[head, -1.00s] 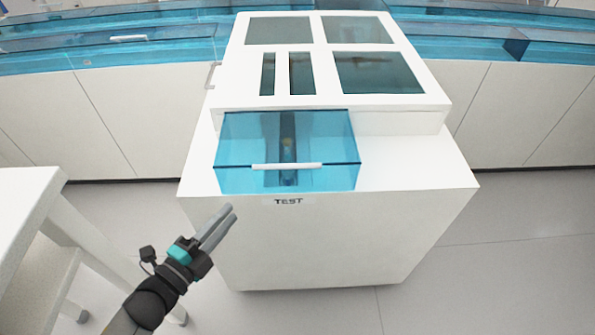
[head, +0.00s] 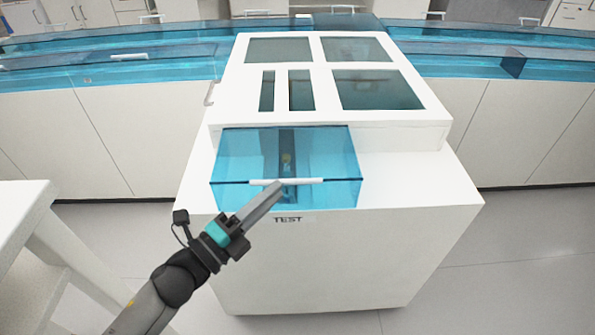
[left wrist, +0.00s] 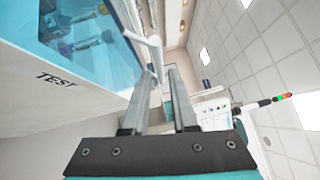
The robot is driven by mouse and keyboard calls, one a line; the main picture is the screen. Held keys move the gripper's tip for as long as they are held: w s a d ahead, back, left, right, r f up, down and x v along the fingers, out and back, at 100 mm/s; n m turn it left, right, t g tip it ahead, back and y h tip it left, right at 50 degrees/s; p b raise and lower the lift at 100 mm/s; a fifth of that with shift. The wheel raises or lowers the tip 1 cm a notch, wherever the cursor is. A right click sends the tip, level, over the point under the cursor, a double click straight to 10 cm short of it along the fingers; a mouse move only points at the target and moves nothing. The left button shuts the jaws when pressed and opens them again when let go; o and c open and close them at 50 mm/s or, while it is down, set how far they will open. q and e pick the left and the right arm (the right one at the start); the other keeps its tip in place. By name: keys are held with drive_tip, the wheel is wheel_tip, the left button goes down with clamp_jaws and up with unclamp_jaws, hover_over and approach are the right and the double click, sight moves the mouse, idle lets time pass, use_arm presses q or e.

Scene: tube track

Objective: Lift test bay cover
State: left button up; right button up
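The test bay cover (head: 235,165) is a clear blue box lid at the front of the white machine, lying closed over the bay. It also shows at the upper left of the left wrist view (left wrist: 75,15). Its white bar handle (head: 305,180) runs along the front edge; the handle also shows in the left wrist view (left wrist: 147,45). My left gripper (head: 277,187) is at the handle's left half, fingers pointing at it. In the left wrist view its two fingers are apart, with the handle close to the left fingertip. Contact cannot be told. My right gripper is out of view.
The white machine (head: 345,265) bears a TEST label (head: 288,219) below the cover. Dark tinted windows (head: 376,89) are in its raised top. A white table (head: 22,205) stands at the left. Blue-covered benches (head: 120,70) run behind.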

sight(297, 172)
use_arm(q)
drive_tip(key=x, duration=0.7)
drive_tip(key=shift+w+d, duration=0.2)
drive_tip(key=shift+w, duration=0.05)
drive_tip(key=shift+c, duration=0.2)
clamp_jaws()
idle(1.0)
